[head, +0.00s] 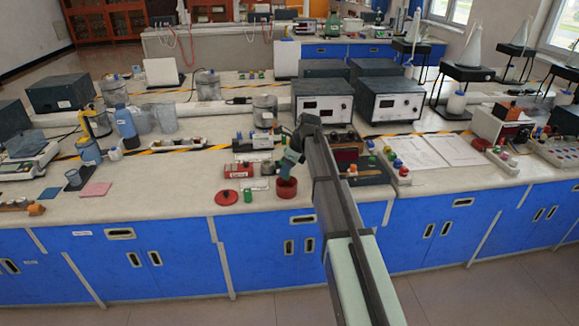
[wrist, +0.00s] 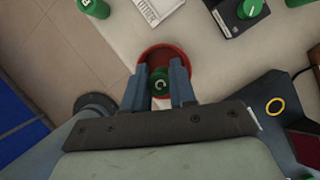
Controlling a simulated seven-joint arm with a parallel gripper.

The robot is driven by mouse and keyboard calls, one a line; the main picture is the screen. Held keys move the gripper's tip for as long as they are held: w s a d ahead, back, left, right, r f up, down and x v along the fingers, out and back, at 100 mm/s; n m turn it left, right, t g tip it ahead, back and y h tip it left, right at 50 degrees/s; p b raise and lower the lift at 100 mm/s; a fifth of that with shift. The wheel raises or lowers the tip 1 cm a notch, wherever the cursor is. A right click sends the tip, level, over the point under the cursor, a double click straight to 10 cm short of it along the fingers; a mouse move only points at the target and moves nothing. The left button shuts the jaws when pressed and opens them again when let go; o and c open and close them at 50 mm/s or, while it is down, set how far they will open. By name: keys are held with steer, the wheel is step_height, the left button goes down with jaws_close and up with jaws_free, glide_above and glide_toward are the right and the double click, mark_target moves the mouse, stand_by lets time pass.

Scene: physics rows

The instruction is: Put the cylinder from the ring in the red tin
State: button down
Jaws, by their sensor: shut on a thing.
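The open round red tin (head: 287,190) stands near the front edge of the bench, and it also shows in the wrist view (wrist: 179,52). My gripper (head: 287,172) points down over the tin. In the wrist view my gripper (wrist: 160,82) is shut on a green cylinder (wrist: 160,87) with a pale mark on its top. The cylinder and fingertips overlap the tin's opening; how deep the cylinder sits is unclear. In the head view my gripper and the tin hide the held cylinder. I cannot clearly make out a ring.
Another green cylinder (head: 248,195) stands left of the tin, beside a flat red round piece (head: 226,197). A red box (head: 240,171) is behind them. The bench's front edge is close.

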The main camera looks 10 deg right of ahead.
mark_target(288, 178)
steer(key=shift+f, duration=2.8)
steer(key=shift+f, duration=0.4)
steer(key=c, duration=1)
jaws_free()
steer(key=shift+c, duration=0.6)
steer(key=shift+r, duration=0.1)
steer(key=shift+r, duration=3.9)
